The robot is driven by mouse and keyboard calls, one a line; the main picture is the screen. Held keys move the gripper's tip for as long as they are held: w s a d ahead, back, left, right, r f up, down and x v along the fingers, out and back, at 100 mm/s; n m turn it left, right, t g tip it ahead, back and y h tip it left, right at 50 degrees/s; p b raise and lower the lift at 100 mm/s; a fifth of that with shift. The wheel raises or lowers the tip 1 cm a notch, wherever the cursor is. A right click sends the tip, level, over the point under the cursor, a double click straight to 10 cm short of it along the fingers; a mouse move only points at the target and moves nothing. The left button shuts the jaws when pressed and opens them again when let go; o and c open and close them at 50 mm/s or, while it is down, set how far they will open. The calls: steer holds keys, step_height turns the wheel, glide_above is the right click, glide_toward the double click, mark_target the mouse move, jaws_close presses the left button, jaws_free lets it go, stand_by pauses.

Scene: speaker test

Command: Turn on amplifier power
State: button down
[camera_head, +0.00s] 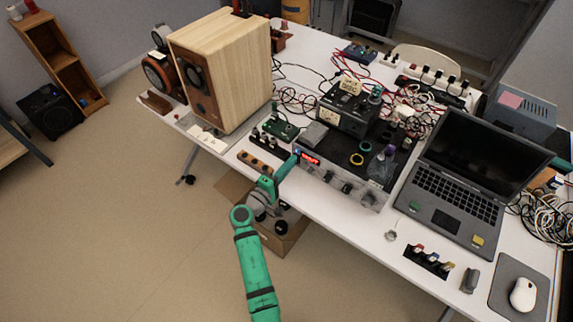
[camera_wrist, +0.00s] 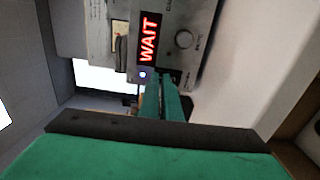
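The amplifier is a grey box (camera_head: 341,177) near the front edge of the table, with a red lit display (camera_head: 310,160) and knobs on its front. In the wrist view its front panel (camera_wrist: 205,20) is close and turned sideways. The display (camera_wrist: 149,38) reads "WAIT". A small blue-white lit spot (camera_wrist: 142,74), perhaps the power button, sits beside the display. My green gripper (camera_head: 295,158) reaches the left end of the front panel. In the wrist view its fingers (camera_wrist: 164,78) are together and empty, with tips beside the lit spot. I cannot tell whether they touch the panel.
A large wooden speaker (camera_head: 222,75) stands left of the amplifier. A second black device (camera_head: 345,113) and a tangle of cables lie behind it. A laptop (camera_head: 462,180) is on the right. An open cardboard box (camera_head: 283,243) is on the floor below my arm.

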steer(key=shift+w+d+r, duration=0.35)
steer(key=shift+d+r, duration=0.25)
steer(key=shift+r, duration=0.05)
steer(key=shift+a, duration=0.15)
steer(key=shift+s+a+f, duration=0.1)
steer(key=shift+s+a, duration=0.05)
steer(key=shift+a, duration=0.15)
steer(key=v, duration=1.4)
steer(key=shift+a, duration=0.35)
steer(key=shift+s+f, duration=0.15)
